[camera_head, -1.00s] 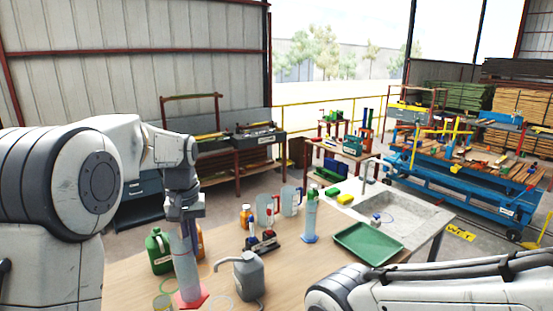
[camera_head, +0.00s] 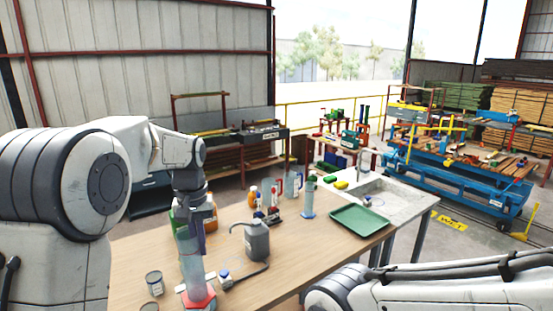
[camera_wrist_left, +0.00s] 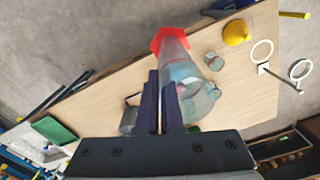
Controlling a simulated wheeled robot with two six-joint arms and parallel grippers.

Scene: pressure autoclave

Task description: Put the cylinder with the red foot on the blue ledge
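The clear cylinder (camera_head: 190,268) with the red foot (camera_head: 200,301) is upright under my left gripper (camera_head: 196,240). In the left wrist view the red foot (camera_wrist_left: 168,38) lies beyond the fingertips (camera_wrist_left: 161,78). The fingers are close together at the cylinder's upper wall, and the right finger overlaps it; the exact contact is partly hidden. Whether the foot clears the tabletop is hard to tell. A blue workbench (camera_head: 440,180) stands at the far right; I cannot tell for sure which part is the blue ledge. My right gripper is out of view.
The wooden table (camera_head: 300,250) holds a grey jug (camera_head: 257,241), a blue-footed cylinder (camera_head: 308,200), a small jar (camera_head: 154,283) and bottles near the red-footed cylinder. A green tray (camera_head: 362,221) lies beside the sink (camera_head: 398,197). Open floor lies right of the table.

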